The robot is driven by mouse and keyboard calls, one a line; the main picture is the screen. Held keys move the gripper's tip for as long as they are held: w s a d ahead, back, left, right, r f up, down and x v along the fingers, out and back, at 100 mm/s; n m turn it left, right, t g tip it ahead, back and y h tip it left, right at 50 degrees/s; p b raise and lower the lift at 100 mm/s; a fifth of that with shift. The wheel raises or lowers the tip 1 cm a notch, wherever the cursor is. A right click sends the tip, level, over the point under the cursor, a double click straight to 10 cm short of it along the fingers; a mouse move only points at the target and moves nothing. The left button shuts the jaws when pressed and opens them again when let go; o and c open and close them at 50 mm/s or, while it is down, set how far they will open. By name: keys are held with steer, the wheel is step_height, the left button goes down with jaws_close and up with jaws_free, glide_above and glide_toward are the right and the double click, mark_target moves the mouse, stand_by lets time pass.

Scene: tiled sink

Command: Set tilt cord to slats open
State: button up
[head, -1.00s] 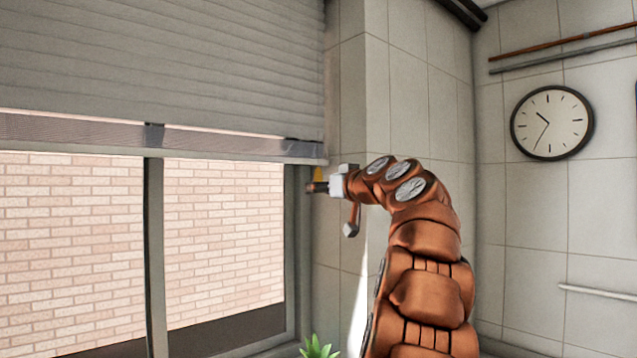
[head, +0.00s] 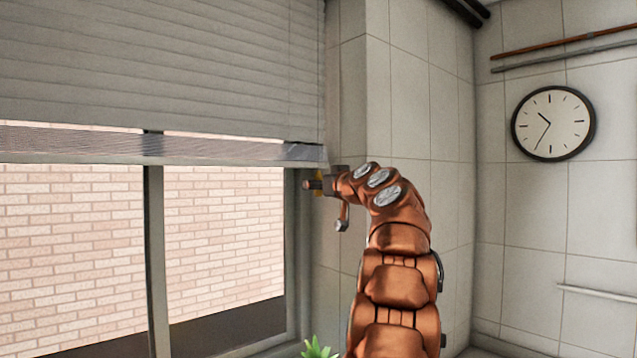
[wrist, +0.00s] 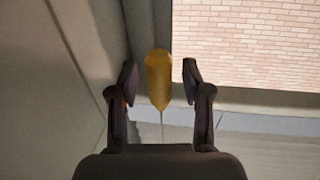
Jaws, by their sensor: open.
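A yellow-orange tassel (wrist: 158,78), which looks like the tilt cord's end, hangs on a thin cord in the wrist view. My gripper (wrist: 160,82) is open, with one finger on each side of the tassel and a visible gap to both. In the head view my gripper (head: 316,184) is at the lower right corner of the blind, beside the window frame, and a little yellow of the tassel shows by it. The blind (head: 160,70) covers the upper window; its slats look shut above and bunched at the bottom.
The window frame (head: 155,260) and a tiled wall corner (head: 350,110) are close to my gripper. A green plant (head: 318,348) is below. A round clock (head: 553,124) and pipes (head: 565,50) are on the right wall.

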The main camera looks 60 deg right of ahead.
jaws_close()
stand_by(0.4)
